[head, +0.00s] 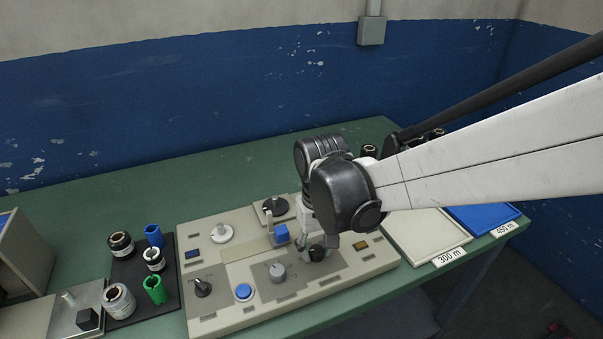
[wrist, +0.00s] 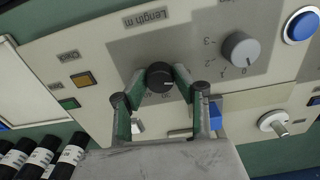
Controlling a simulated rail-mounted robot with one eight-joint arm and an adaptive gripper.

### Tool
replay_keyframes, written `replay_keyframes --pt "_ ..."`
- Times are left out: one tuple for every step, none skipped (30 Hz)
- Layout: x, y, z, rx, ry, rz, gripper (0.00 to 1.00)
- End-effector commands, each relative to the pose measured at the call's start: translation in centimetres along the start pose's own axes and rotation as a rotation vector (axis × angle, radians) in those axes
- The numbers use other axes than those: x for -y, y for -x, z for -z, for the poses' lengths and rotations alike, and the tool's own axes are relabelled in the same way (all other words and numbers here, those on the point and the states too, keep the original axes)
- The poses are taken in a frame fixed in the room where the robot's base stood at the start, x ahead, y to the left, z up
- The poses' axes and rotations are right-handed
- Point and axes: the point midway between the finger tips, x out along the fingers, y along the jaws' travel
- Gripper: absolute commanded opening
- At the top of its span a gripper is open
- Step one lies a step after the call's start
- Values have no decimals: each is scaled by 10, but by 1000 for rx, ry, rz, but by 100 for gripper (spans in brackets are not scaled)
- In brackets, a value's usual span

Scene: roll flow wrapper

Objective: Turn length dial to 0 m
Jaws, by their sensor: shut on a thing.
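The length dial is a black round knob (wrist: 160,79) below the printed word "Length m" in the wrist view. In the head view the knob (head: 317,254) is at the right part of the beige control panel (head: 222,318). My gripper (wrist: 161,78) has one finger on each side of the knob and is shut on it; it also shows in the head view (head: 318,246). A small light mark shows on the knob's face.
A grey dial (wrist: 241,48) with numbers sits beside the knob, near a blue button (head: 244,292). A blue-handled lever (head: 281,234) stands close behind my gripper. Spools and green and blue cups stand on a black mat (head: 170,310) at left. A 300 m tray (head: 418,234) is at right.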

Motion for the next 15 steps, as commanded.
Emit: replay_keyframes --pt "0 0 0 0 18 0 0" --pt "0 0 0 0 29 0 0" --pt "0 0 0 0 40 0 0" --pt "0 0 0 0 49 0 0" --pt "0 0 0 0 56 0 0" --pt "0 0 0 0 63 0 0" --pt "0 0 0 0 67 0 0" --pt "0 0 0 0 71 0 0" --pt "0 0 0 0 76 0 0" --pt "0 0 0 0 78 0 0" --pt "0 0 0 0 80 0 0" --pt "0 0 0 0 81 0 0" --pt "0 0 0 0 81 0 0" --pt "0 0 0 0 81 0 0" --pt "0 0 0 0 81 0 0"
